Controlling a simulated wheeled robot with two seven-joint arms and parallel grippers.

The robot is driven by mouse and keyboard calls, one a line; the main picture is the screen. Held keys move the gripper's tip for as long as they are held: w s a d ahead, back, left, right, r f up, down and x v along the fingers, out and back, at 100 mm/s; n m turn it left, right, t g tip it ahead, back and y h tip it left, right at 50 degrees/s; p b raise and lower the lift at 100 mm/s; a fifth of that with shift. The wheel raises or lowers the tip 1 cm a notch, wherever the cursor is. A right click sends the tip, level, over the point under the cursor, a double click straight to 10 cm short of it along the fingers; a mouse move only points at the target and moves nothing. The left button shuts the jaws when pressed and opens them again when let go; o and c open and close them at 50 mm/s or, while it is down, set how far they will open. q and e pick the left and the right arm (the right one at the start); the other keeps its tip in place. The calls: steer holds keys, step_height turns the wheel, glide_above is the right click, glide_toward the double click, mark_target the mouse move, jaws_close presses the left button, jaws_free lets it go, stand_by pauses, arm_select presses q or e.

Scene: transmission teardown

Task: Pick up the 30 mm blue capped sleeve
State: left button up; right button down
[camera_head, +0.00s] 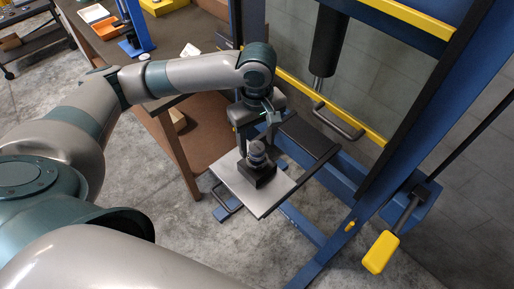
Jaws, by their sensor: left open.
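My left gripper (258,146) points down over the press plate, open, with its fingers on either side of the top of a small grey round part (257,157). I cannot tell whether the fingers touch it. The round part stands upright on a black block (261,176). No clearly blue capped sleeve can be made out; the part is small and partly hidden by the gripper, so I cannot tell if it is the sleeve. My right gripper is not in view.
The block sits on a light metal plate (238,190) in a blue press frame (440,130) with yellow crossbars. A black press ram (328,45) hangs behind, right of my arm. A brown workbench (135,70) stands at left. A yellow-handled lever (381,252) is at right.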

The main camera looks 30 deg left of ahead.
arm_select(q)
steer(key=shift+f, duration=1.4)
steer(key=shift+c, duration=0.3)
steer(key=c, duration=1.4)
steer(key=shift+o, duration=0.2)
steer(key=shift+r, duration=0.15)
step_height(320, 180, up, 4)
steer(key=shift+d+f+b, duration=0.1)
steer(key=shift+f+b, duration=0.05)
steer(key=shift+b, duration=0.45)
steer(key=s+d+r+b, duration=0.1)
steer(key=s+d+r, duration=0.2)
steer(key=d+r, duration=0.4)
steer(key=d, duration=0.4)
steer(key=shift+b, duration=0.3)
steer(key=shift+d, duration=0.1)
